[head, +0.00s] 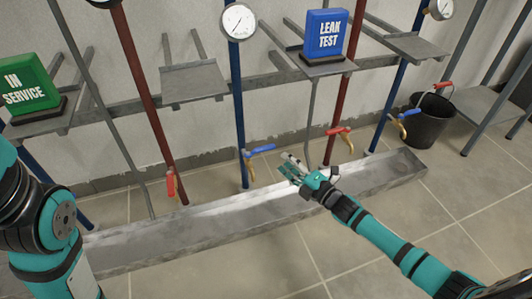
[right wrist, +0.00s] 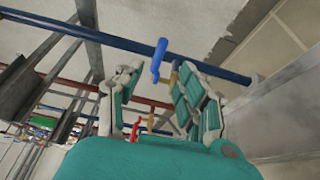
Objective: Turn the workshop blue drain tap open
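One blue-handled tap (head: 258,150) sits on the middle blue pipe, its handle pointing sideways to the right. Another blue-handled tap (head: 411,113) is on the right blue pipe. Which is the workshop drain tap I cannot tell. My right gripper (head: 292,168) is open and empty, over the metal trough, right of and slightly below the middle tap and apart from it. In the right wrist view a blue handle (right wrist: 159,60) appears beyond and between the spread fingers (right wrist: 158,98), with brass beside it. My left gripper is out of view; only my left arm shows.
Red-handled taps (head: 171,185) and (head: 339,131) are on the red pipes. The long metal trough (head: 200,228) runs below. A black bucket (head: 428,122) stands right. Blue "LEAK TEST" (head: 326,35) and green "IN SERVICE" (head: 27,84) signs sit on shelves. Floor in front is clear.

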